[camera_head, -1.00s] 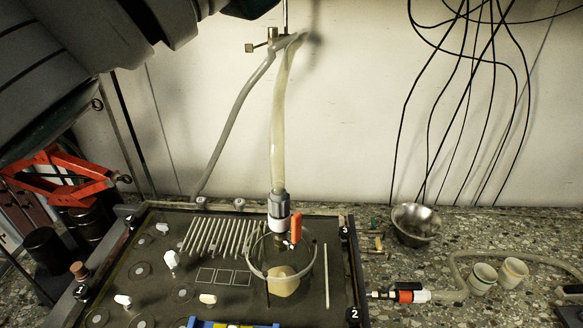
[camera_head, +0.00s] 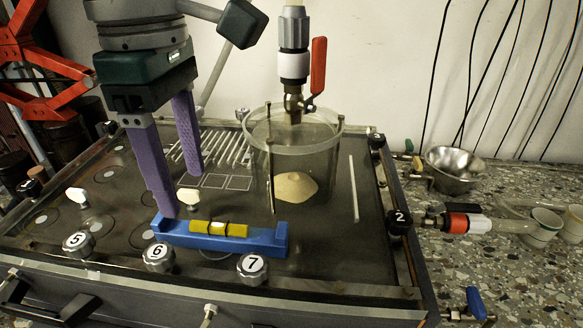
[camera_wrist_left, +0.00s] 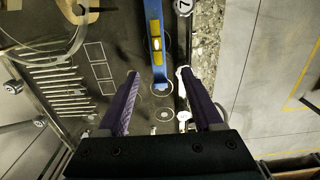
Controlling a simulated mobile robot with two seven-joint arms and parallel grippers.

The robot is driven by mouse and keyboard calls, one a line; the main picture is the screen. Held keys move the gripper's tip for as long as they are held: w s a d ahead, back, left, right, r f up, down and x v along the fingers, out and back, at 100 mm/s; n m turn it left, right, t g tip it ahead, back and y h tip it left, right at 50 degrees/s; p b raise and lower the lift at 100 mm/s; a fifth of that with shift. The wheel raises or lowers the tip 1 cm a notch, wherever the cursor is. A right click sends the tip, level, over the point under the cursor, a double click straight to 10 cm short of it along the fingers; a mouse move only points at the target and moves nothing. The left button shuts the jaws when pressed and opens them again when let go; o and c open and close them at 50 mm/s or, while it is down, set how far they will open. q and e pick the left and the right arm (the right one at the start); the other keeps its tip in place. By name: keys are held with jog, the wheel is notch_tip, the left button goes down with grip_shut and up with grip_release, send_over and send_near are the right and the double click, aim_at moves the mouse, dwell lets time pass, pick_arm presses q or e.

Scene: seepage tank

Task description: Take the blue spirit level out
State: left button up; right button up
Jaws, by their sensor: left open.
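The blue spirit level (camera_head: 260,239) lies in the front part of the dark tank (camera_head: 330,262), behind the numbered knobs 6 and 7. A yellow vial holder sits at its middle. My left gripper (camera_head: 182,195) is open, its two purple fingers pointing down above the left end of the level. In the left wrist view the level (camera_wrist_left: 155,35) runs away from the gripper (camera_wrist_left: 160,78), lined up with the gap between the open fingers, and its near end lies between their tips. I see nothing held. My right gripper is not in view.
A clear cylinder (camera_head: 318,150) with a sand heap (camera_head: 296,186) stands under a red-handled valve (camera_head: 319,66), right of the gripper. White pegs (camera_head: 76,195) and ribbed rods are nearby. A metal bowl (camera_head: 453,170) and white cups (camera_head: 541,226) stand to the right.

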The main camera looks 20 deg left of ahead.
aim_at(195, 222)
pick_arm(q)
notch_tip(195, 222, down, 7)
jog(key=shift+w+a+r+p, duration=0.1)
jog(key=shift+p, duration=0.25)
grip_shut()
dwell(0.4)
